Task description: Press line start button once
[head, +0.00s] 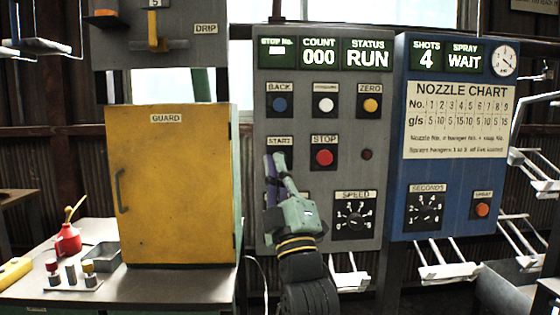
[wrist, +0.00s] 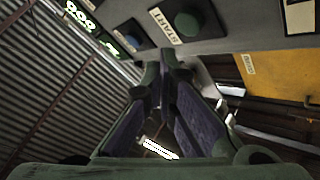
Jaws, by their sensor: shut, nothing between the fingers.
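The line start button is a round green knob on a dark plate, showing in the wrist view (wrist: 187,27) beside its START label (wrist: 165,26). In the head view its START label (head: 280,141) shows on the grey panel (head: 262,100), but my gripper hides the button. My gripper (head: 276,160) is shut and empty, its fingertips in front of the button's place. In the wrist view the shut fingertips (wrist: 166,62) stand just below the button in the picture, with a small gap seen between them. The status display (head: 367,54) reads RUN.
The red STOP button (head: 323,157) sits close right of my gripper. Blue (head: 280,104), white (head: 326,104) and yellow (head: 371,105) buttons are above, and a speed dial (head: 354,216) is lower right. A yellow guard door (head: 170,190) stands left, a blue panel (head: 455,215) right.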

